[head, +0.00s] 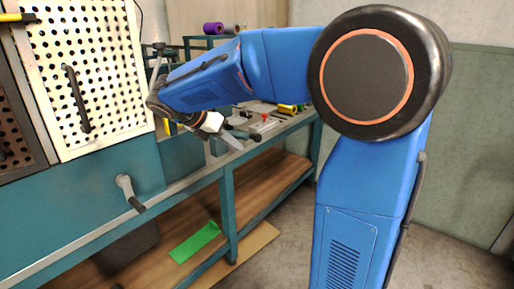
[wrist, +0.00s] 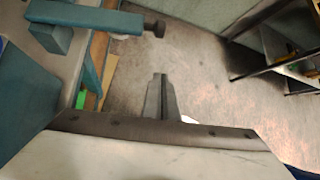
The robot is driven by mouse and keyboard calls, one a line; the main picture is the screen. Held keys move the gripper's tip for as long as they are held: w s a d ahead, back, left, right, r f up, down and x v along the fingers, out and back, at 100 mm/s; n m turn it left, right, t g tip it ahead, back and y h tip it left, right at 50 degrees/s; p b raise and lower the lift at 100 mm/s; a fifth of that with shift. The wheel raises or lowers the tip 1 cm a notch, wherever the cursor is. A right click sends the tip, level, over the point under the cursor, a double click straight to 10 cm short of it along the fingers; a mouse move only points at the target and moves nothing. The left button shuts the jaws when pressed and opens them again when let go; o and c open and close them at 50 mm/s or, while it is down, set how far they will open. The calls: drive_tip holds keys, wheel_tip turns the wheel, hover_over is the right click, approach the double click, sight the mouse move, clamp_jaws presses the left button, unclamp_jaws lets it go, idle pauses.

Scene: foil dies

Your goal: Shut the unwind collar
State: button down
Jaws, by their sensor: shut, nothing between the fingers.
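I cannot make out for certain which part is the unwind collar. In the wrist view a teal arm (wrist: 90,16) ends in a dark round knob (wrist: 154,28), beyond and to the left of my fingertips. My gripper (wrist: 160,76) is shut and empty in the wrist view, its fingers together over the floor. In the head view my gripper (head: 236,142) is beside the far part of the teal bench, partly hidden by my arm.
A teal bench (head: 75,215) carries a cream perforated panel (head: 90,70) with a dark handle. A grey crank lever (head: 128,192) sticks out of its front. Rolls and small tools lie at the far end. A green sheet (head: 195,242) lies on the lower shelf. Floor is clear at right.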

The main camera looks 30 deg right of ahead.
drive_tip(key=w+d+f, duration=0.2)
drive_tip(key=d+f, duration=0.1)
drive_tip(key=d, duration=0.5)
drive_tip(key=shift+w+d+n, duration=0.15)
drive_tip(key=shift+w+n, duration=0.15)
drive_tip(key=shift+n, duration=0.1)
idle(0.5)
drive_tip(key=w+a+r+g, duration=0.1)
drive_tip(key=w+r, duration=0.3)
drive_tip(key=r, duration=0.6)
drive_tip(key=shift+w+a+r+n+h, duration=0.2)
drive_tip(key=shift+a+r+n+h, duration=0.1)
drive_tip(key=shift+r+h, duration=0.1)
